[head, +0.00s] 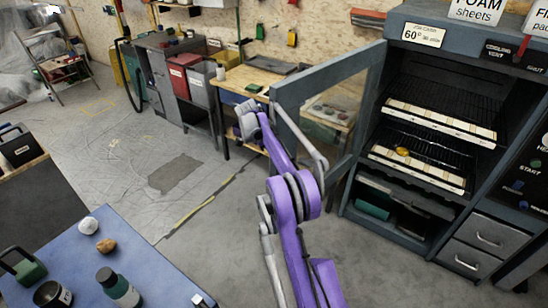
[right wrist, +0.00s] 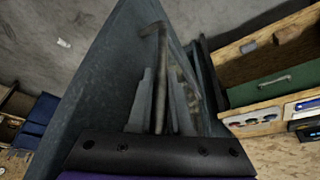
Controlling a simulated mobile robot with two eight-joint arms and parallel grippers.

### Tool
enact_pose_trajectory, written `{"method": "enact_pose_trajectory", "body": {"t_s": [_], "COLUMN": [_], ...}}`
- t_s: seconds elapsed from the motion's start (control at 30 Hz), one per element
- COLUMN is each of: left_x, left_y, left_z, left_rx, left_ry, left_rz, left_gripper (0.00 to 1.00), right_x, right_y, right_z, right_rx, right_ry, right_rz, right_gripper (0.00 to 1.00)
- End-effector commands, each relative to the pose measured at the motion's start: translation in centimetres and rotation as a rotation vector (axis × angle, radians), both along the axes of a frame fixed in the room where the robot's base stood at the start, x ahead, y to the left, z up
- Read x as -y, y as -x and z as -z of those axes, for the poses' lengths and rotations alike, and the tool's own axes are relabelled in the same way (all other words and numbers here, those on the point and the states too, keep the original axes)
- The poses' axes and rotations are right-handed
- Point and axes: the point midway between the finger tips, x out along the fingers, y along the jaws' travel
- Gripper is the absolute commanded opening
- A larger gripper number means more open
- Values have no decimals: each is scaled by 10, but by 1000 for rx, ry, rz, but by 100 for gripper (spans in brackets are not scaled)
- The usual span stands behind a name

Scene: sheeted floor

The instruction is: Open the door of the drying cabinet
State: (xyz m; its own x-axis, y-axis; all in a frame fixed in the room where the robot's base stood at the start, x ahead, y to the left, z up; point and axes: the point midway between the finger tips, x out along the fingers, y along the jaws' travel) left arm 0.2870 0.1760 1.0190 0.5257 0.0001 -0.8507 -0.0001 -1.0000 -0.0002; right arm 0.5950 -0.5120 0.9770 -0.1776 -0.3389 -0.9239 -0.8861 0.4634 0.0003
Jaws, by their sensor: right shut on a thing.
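The drying cabinet (head: 375,100) stands at the right with its front open, showing dark racks inside. Its grey-framed door (head: 330,72) with a clear pane stands swung out to the left. The bar handle (head: 303,140) is on the door's outer face; it also shows in the right wrist view (right wrist: 161,75), running up the door (right wrist: 110,70). My purple right arm reaches up from below, with its right gripper (head: 258,116) at the handle's upper end. In the right wrist view the fingers (right wrist: 155,105) are closed around the handle. My left gripper is out of view.
A blue table (head: 60,235) with a green bottle (head: 118,288), a tin (head: 52,295) and small lumps is at lower left. A wooden bench (head: 240,80) stands behind the door. Grey floor (head: 215,225) is clear between table and cabinet. Drawers (head: 480,240) sit at lower right.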

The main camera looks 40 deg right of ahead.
Motion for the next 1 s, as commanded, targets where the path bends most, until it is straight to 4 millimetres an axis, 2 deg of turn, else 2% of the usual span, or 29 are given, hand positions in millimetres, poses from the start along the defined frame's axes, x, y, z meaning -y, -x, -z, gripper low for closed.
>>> {"method": "enact_pose_trajectory", "body": {"t_s": [0.37,0.47,0.8,1.0], "left_x": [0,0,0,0], "left_y": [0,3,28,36], "left_z": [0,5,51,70], "left_rx": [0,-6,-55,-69], "left_ry": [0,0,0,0], "left_rz": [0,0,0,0], "left_gripper": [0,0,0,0], "right_x": [0,1,8,15], "right_y": [0,6,68,105], "right_z": [0,1,6,3], "right_rx": [0,-2,-8,-3], "right_ry": [0,0,1,1], "right_rz": [-1,-7,-98,-162], "right_gripper": [0,0,0,0]}}
